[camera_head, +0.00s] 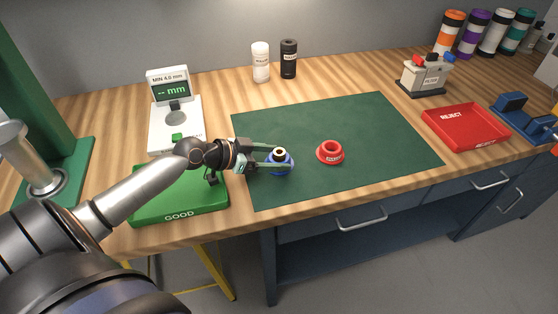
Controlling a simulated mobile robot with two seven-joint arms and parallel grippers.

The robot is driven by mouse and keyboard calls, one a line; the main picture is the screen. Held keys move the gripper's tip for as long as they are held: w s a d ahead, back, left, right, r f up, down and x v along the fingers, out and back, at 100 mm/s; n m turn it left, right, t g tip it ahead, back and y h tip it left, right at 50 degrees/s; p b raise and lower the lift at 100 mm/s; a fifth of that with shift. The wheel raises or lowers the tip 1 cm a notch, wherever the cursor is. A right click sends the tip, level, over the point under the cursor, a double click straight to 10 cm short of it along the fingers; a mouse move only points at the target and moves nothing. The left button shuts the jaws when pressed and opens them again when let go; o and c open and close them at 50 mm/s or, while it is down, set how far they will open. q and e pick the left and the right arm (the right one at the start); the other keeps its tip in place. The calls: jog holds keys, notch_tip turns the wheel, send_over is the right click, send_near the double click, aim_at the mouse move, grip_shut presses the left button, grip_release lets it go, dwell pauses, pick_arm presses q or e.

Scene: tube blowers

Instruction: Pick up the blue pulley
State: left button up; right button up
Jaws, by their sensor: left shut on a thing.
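The blue pulley (280,168) is on or just above the green mat (355,118), near the mat's left side. It has a pale top with a dark hole. My left gripper (278,158) reaches in from the left, and its two fingers are shut on the blue pulley, one on each side. Whether the pulley touches the mat cannot be told. My right gripper is not in view.
A red pulley (330,152) sits on the mat to the right. The green GOOD tray (180,215) lies under my left forearm. A gauge (176,122) stands behind it. A red REJECT tray (466,127) is at the right. Bottles (261,62) stand at the back.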

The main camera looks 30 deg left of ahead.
pick_arm(q)
jog(key=shift+c, duration=1.4)
jog(key=shift+r, duration=0.2)
